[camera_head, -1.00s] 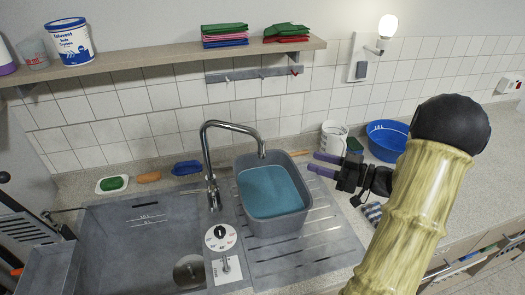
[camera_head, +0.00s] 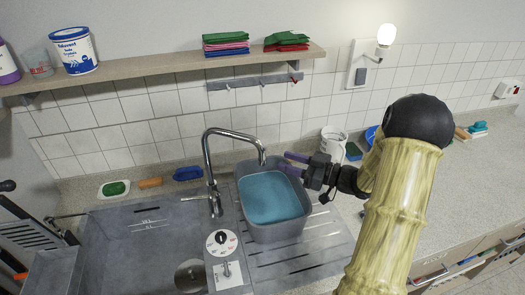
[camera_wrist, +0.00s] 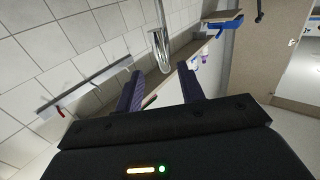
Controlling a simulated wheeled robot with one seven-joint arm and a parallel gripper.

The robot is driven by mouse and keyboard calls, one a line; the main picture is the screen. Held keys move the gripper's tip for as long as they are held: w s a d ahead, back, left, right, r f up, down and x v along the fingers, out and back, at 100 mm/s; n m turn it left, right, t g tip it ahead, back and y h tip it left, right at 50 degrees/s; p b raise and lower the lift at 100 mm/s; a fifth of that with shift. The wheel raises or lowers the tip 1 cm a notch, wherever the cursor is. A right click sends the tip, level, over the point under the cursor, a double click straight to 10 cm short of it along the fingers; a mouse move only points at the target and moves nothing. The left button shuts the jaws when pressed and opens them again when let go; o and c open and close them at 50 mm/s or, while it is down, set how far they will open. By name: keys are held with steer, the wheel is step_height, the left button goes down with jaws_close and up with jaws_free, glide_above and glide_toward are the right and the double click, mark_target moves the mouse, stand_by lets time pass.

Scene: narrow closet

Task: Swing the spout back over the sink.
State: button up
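The chrome spout (camera_head: 234,132) rises from the back of the sink unit and arches right, its outlet over a grey tub (camera_head: 276,229) of blue water on the drainboard. The sink basin (camera_head: 135,245) lies to the left of the spout. My gripper (camera_head: 287,162) is just right of the spout's outlet, above the tub's back right rim, its purple fingers pointing left. It is open and empty, apart from the spout. In the wrist view the spout (camera_wrist: 160,51) shows ahead, between and beyond the two parted fingers (camera_wrist: 160,88).
A shelf (camera_head: 175,72) with folded cloths and tubs runs above, with a hook rail (camera_head: 255,83) under it. A white mug (camera_head: 333,143) and a blue bowl (camera_head: 371,134) stand behind my arm.

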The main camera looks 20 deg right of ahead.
mark_target(263, 154)
steer(key=p+x, duration=0.2)
steer(key=x, duration=0.7)
steer(key=shift+s, duration=0.1)
steer(key=shift+d, duration=0.1)
jaws_close()
